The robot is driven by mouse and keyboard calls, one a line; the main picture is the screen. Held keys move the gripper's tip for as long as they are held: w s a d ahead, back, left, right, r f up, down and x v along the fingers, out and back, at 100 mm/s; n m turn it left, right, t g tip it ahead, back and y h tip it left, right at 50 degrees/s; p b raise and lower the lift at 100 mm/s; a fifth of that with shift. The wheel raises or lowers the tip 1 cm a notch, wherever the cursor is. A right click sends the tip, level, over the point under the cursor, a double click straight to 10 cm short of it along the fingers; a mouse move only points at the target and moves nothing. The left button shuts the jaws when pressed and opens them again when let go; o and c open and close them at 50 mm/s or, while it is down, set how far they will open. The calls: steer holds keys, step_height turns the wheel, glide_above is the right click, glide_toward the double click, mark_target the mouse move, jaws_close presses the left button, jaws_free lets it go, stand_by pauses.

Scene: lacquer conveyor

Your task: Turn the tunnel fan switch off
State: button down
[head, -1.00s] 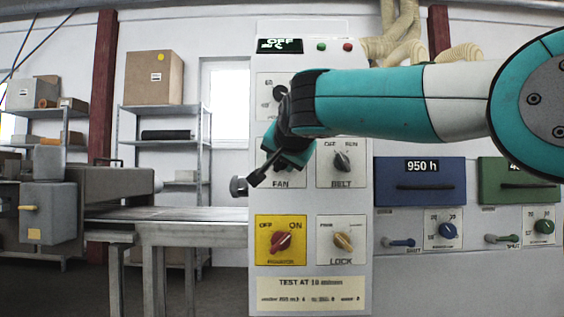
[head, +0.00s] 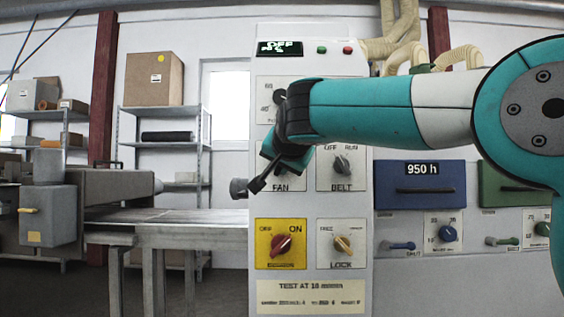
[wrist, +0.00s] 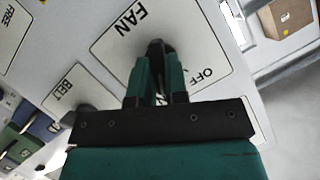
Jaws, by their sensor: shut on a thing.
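The fan switch (wrist: 156,48) is a dark knob on a white plate lettered FAN and OFF in the wrist view. My gripper (wrist: 156,62) is shut on this knob, a finger on each side. The OFF mark lies to the right of the fingers, and another label is mostly hidden between them. I cannot tell exactly which mark the knob points at. In the head view, my gripper (head: 282,163) is at the FAN plate (head: 283,187) and hides the knob and most of the plate.
The belt switch (head: 341,164) is right of the fan plate. Below are a red knob (head: 281,244) on yellow and the lock knob (head: 343,244).

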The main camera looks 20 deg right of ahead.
steer(key=shift+a+n+g+h+p, duration=0.1)
steer(key=shift+n+g+h+p, duration=0.15)
steer(key=shift+n+h+p, duration=1.6)
steer(key=shift+a+n+g+y+p, duration=0.1)
steer(key=shift+n+g+p, duration=0.45)
steer(key=shift+p, duration=2.65)
steer(key=shift+a+n+h+p, duration=0.1)
steer(key=shift+n+h+p, duration=0.75)
steer(key=shift+n+p, duration=1.2)
steer(key=shift+m+p, duration=0.45)
steer(key=shift+p, duration=0.15)
steer(key=c, duration=1.1)
jaws_free()
steer(key=shift+c, duration=0.2)
